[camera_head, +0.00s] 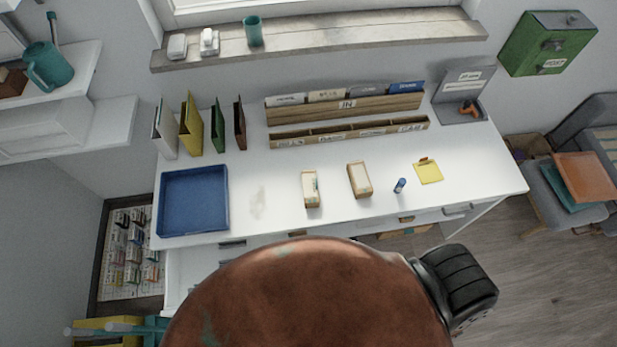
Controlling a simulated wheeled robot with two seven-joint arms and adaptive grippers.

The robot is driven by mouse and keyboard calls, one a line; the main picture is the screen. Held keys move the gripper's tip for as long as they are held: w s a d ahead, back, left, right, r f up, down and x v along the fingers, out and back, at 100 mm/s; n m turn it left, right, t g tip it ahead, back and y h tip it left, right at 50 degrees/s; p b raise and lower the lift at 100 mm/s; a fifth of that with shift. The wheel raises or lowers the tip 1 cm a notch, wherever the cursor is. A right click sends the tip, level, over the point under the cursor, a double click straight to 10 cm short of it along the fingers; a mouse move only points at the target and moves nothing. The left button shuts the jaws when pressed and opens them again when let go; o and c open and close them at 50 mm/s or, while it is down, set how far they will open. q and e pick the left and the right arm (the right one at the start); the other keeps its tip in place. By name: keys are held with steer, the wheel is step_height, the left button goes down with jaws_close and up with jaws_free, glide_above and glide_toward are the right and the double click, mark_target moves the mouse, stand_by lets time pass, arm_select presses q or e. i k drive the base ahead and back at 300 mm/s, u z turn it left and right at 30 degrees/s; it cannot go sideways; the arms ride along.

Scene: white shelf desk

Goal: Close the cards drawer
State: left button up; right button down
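The white desk (280,180) fills the middle of the head view. Below its front left edge a white drawer-like part (188,267) juts out toward me and looks pulled out. Its front and any label are hidden behind a large brown rounded shape that seems to be my own body, so I cannot tell whether it is the cards drawer. Other drawer fronts with handles (457,210) show along the desk's front right and look shut. Neither of my grippers can be made out.
A blue tray (222,205) stands on the desk's left. Upright folders (191,128), two small boxes (310,188) (359,180), a blue marker-like item (400,185) and a yellow notepad (429,172) are on top. A chair (570,190) stands at right. Floor at right is clear.

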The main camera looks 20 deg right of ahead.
mark_target(186, 267)
steer(key=z, duration=0.3)
steer(key=k, duration=1.25)
steer(key=u, duration=0.8)
